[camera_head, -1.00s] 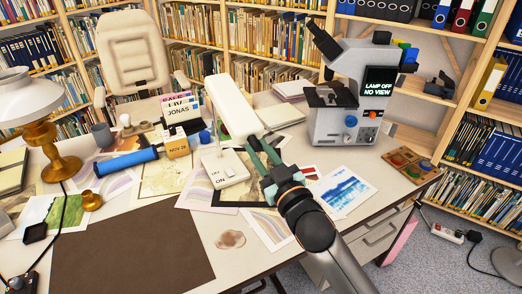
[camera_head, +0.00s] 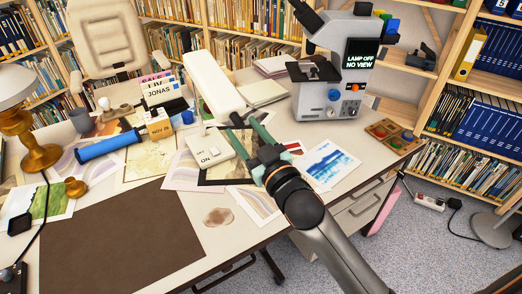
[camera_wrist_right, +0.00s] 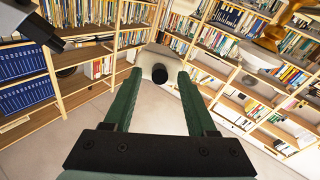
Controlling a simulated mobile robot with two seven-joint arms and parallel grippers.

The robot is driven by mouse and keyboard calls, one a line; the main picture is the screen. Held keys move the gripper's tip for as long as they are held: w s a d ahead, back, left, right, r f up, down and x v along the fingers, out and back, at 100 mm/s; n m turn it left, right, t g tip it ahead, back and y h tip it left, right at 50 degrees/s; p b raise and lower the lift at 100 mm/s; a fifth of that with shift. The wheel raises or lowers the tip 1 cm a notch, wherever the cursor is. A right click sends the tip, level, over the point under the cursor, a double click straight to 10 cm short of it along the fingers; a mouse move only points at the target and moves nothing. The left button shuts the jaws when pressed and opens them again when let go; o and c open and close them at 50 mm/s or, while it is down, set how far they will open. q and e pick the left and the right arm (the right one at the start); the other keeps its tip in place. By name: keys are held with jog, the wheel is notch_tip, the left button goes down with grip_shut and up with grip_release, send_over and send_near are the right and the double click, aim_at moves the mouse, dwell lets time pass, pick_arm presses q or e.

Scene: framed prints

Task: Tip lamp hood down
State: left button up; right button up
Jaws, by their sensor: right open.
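The desk lamp has a long white hood (camera_head: 215,85) that slants above the desk in the head view. Its white base (camera_head: 208,150), marked OFF and ON, stands on the prints. My right gripper (camera_head: 244,120) is open, its green fingers spread just right of the hood's lower end. In the right wrist view, the hood's end (camera_wrist_right: 153,63) with a dark round knob shows between and beyond the open fingers (camera_wrist_right: 158,85). I cannot tell whether a finger touches it. My left gripper is not in view.
A microscope (camera_head: 335,80) with a "LAMP OFF NO VIEW" screen stands at the back right. A blue tube (camera_head: 110,142) and a brass lamp (camera_head: 30,135) are on the left. A brown mat (camera_head: 120,235) is bare at the front. Prints lie around the lamp base.

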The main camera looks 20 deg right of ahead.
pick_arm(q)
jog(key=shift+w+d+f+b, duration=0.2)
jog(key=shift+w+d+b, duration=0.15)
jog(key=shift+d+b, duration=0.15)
pick_arm(e)
jog(key=s+d+f, duration=0.1)
jog(key=s, duration=1)
jog(key=shift+d, duration=0.3)
jog(key=shift+f, duration=0.1)
pick_arm(q)
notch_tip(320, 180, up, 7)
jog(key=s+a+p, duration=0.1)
jog(key=p, duration=0.7)
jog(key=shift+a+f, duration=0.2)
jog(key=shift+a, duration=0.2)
pick_arm(e)
jog(key=s+f+m+g, duration=0.1)
jog(key=s+f+g, duration=0.4)
jog(key=f, duration=0.8)
jog(key=s+a+f+m+g, duration=0.1)
jog(key=s+f+g, duration=0.4)
jog(key=f, duration=0.8)
jog(key=s, duration=0.3)
jog(key=shift+a+f, duration=0.15)
jog(key=shift+f, duration=0.25)
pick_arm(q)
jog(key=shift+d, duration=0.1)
